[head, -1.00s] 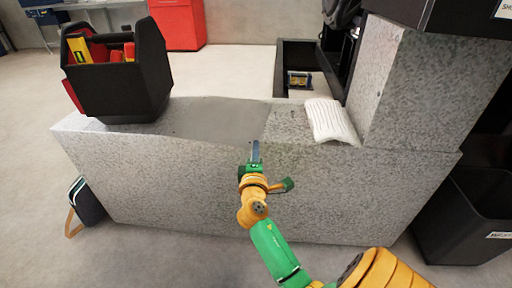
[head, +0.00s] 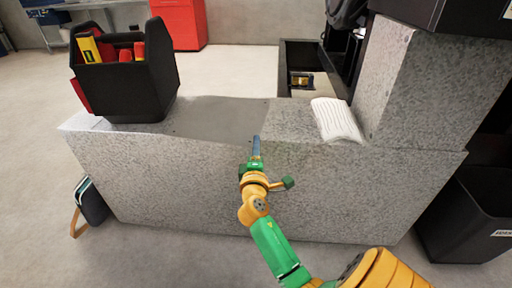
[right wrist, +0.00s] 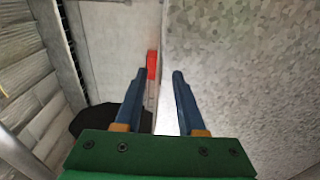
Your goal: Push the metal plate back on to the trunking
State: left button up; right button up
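The trunking (head: 230,185) is a long speckled grey metal box across the middle of the head view. A smoother, darker grey metal plate (head: 222,118) lies on its top, reaching the front edge. My right gripper (head: 256,140) is at that front edge, by the plate's right front corner. I cannot tell whether it touches the plate. In the right wrist view its two blue fingers (right wrist: 159,74) stand apart with nothing clearly held between them. A speckled metal face (right wrist: 240,60) fills that view's right side. My left gripper is not in view.
A black tool carrier (head: 125,85) with red and yellow tools stands on the left end. A white ribbed item (head: 337,120) lies to the right, beside a tall grey block (head: 385,90). A black bin (head: 470,215) stands at far right. A bag (head: 91,200) is on the floor at left.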

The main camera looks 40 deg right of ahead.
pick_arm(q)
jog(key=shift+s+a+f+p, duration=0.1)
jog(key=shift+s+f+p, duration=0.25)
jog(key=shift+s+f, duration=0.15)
pick_arm(e)
jog(key=v, duration=0.7)
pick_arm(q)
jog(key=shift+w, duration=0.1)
